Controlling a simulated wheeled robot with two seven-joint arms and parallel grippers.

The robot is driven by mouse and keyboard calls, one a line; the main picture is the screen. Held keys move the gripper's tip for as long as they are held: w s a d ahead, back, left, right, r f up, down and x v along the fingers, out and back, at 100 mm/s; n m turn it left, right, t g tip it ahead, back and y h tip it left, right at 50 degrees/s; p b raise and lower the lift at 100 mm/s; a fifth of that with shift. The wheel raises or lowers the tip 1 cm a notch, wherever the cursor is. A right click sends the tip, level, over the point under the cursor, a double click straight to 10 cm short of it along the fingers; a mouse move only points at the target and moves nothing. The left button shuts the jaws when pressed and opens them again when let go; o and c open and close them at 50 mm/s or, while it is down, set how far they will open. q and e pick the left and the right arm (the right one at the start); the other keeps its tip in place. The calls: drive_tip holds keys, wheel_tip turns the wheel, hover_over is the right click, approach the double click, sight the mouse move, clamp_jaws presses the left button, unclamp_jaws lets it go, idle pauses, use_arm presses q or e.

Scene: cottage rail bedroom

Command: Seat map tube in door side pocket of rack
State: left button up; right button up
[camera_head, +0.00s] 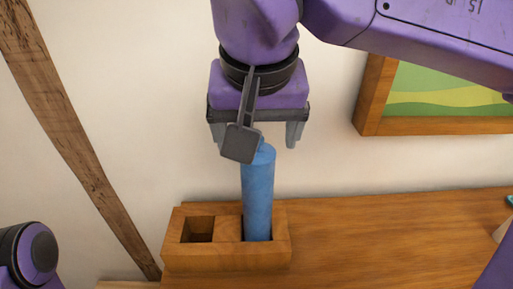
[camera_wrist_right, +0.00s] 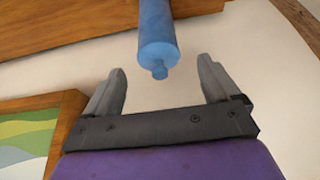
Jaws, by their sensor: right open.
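The blue map tube (camera_head: 258,195) stands upright in the right pocket of the wooden rack (camera_head: 226,258). The rack's left pocket (camera_head: 198,229) looks empty. My right gripper (camera_head: 258,140) is just above the tube's top, with its fingers apart. In the right wrist view the tube (camera_wrist_right: 157,32) and its small end knob show beyond the fingertips of the open gripper (camera_wrist_right: 164,80), with nothing between the fingers. The tube's lower end is hidden inside the pocket. My left gripper is not seen; only a part of my left arm shows at the lower left.
The rack sits at the left end of a wooden surface (camera_head: 390,235), whose middle is clear. A framed green picture (camera_head: 440,95) hangs on the wall at the right. A wooden beam (camera_head: 75,130) runs slanting at the left. A partly cut-off pale object (camera_head: 503,230) is at the right edge.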

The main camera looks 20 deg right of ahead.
drive_tip(key=v, duration=0.5)
drive_tip(key=shift+s+r, duration=0.1)
drive_tip(key=shift+r, duration=0.1)
drive_tip(key=shift+r+p, duration=0.15)
drive_tip(key=shift+p, duration=0.2)
